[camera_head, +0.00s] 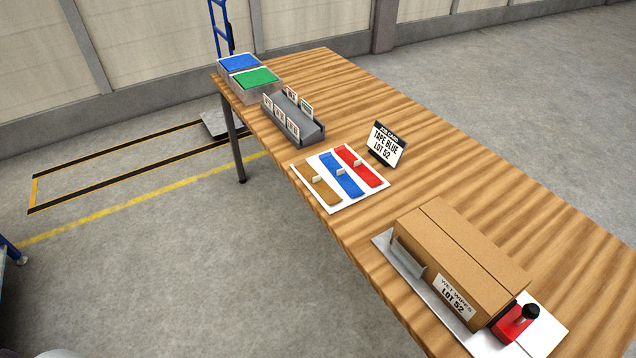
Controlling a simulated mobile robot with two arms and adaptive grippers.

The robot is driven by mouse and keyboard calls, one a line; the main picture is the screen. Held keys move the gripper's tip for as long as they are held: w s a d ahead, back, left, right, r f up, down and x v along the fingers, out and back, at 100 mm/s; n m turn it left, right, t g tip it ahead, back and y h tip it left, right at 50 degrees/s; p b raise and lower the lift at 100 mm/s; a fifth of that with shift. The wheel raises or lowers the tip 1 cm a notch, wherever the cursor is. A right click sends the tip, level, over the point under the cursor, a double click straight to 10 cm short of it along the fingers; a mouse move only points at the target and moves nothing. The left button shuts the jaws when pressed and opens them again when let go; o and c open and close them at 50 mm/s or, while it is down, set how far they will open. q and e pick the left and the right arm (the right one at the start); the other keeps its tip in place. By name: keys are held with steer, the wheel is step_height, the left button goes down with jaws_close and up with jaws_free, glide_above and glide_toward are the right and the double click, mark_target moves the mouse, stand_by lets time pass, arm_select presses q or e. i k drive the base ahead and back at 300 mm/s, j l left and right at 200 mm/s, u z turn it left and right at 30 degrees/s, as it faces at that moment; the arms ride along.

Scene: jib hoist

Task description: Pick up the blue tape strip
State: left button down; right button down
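The blue tape strip (340,177) lies on a white sheet (329,207) on the wooden table, between a tan strip (317,186) on its left and a red strip (362,168) on its right. A job card (387,144) reading "TAPE BLUE LOT 52" stands just behind the sheet, to the right. Neither of my grippers shows clearly in this view.
A cardboard box (461,254) labelled "WET WIPES LOT 52" sits at the table's near end, beside a red and black tool (513,322). A grey tray (311,133) with several cards and bins with blue (238,62) and green (255,78) tops stand at the far end. Bare wood lies between.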

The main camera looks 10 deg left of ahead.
mark_target(347, 183)
steer(key=z, duration=0.3)
steer(key=i+j+z, duration=0.1)
steer(key=z, duration=0.3)
steer(key=i+j+z, duration=0.1)
steer(key=j+z, duration=0.45)
steer(key=z, duration=0.2)
